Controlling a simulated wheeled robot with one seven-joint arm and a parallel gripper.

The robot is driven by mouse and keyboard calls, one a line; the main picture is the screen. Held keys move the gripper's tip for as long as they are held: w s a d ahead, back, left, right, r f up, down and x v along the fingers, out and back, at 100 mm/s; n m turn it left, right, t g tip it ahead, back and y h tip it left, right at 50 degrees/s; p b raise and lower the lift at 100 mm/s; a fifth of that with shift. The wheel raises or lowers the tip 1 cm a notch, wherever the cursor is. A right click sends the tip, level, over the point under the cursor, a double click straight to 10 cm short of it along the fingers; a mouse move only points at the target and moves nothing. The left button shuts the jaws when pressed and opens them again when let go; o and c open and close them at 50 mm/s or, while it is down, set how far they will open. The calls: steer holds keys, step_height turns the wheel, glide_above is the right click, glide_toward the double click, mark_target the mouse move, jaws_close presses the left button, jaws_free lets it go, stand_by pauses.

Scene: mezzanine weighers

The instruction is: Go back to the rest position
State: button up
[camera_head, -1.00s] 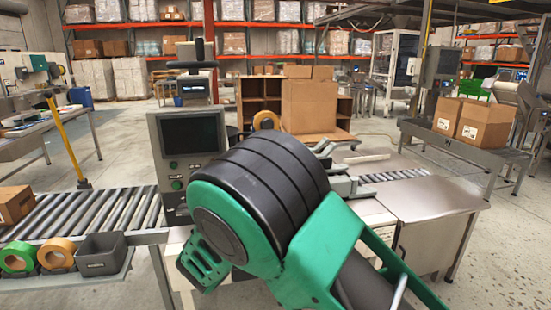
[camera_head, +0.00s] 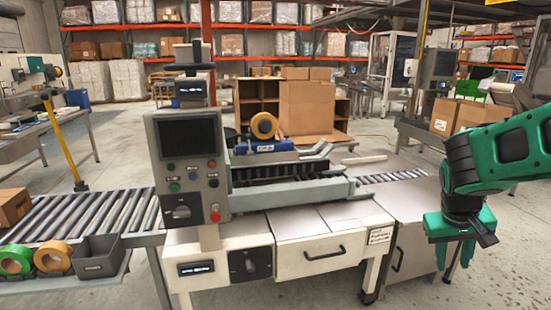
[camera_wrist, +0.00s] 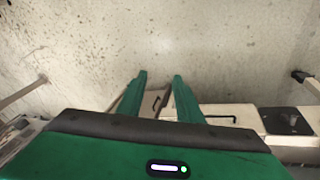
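My gripper (camera_head: 456,258) hangs at the right of the head view, pointing down beside the right end of the steel-topped cabinet (camera_head: 400,202). In the wrist view my gripper (camera_wrist: 161,82) shows two green fingers apart, with nothing between them. The floor and the front of the cabinet lie below and beyond the fingers. My green arm comes in from the right edge of the head view.
A weighing and taping machine with a control panel (camera_head: 187,160) and drawers (camera_head: 310,255) stands in the middle. A roller conveyor (camera_head: 90,215) is at left, with tape rolls (camera_head: 53,256) and a grey bin (camera_head: 98,256) in front. Cartons (camera_head: 445,115) stand at back right. Open floor (camera_head: 500,255) lies at right.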

steer(key=s+m+g+y, duration=0.1)
steer(key=s+m+y, duration=0.2)
steer(key=s, duration=1.8)
steer(key=shift+s+a+r+m+g+y, duration=0.15)
steer(key=shift+a+r+m+g+y, duration=0.25)
steer(key=shift+m, duration=0.2)
steer(key=shift+w+f, duration=0.25)
steer(key=shift+w, duration=0.4)
steer(key=shift+c, duration=0.2)
